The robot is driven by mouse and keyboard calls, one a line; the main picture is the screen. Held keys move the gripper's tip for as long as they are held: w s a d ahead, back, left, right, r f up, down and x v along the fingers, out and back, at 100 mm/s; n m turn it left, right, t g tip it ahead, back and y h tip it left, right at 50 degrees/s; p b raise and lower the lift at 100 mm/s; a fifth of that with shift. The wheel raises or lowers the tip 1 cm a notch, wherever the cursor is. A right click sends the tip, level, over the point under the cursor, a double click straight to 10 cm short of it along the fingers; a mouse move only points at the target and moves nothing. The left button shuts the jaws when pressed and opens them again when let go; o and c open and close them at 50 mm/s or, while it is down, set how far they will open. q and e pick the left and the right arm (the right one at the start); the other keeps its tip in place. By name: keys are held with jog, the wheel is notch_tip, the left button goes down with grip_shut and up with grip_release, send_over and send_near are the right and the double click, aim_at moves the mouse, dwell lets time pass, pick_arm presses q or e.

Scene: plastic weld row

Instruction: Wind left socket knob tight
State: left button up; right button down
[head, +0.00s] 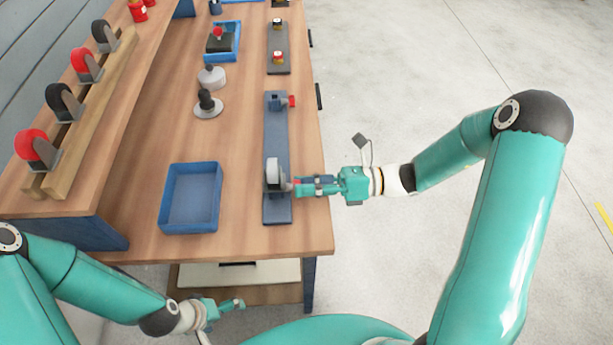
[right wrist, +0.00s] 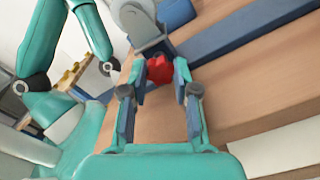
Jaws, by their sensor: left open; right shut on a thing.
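A dark blue-grey rail (head: 277,140) lies along the right edge of the bench with two sockets on it. The near socket holds an upright pale grey wheel (head: 273,172); the wheel shows at the top of the right wrist view (right wrist: 136,18). My right gripper (head: 299,186) reaches in from the right at the near socket. It is shut on the red knob (right wrist: 160,68), which sits between its fingertips. The far socket (head: 275,100) has its own red knob (head: 292,101) and holds no wheel. My left gripper (head: 231,304) is open and empty, low beside the bench front.
An empty blue tray (head: 191,229) stands left of the rail. A dark-handled tool on a round base (head: 207,104) and a pale round pot (head: 211,77) stand behind it. Several red and black wheels sit on a wooden rack (head: 85,115) at the left. Bare bench lies between.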

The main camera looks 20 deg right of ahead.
jog(key=shift+w, duration=0.15)
dwell(0.3)
jog(key=c, duration=0.9)
grip_release()
jog(key=shift+o, duration=0.2)
notch_tip(320, 180, up, 10)
jog(key=shift+f, duration=0.1)
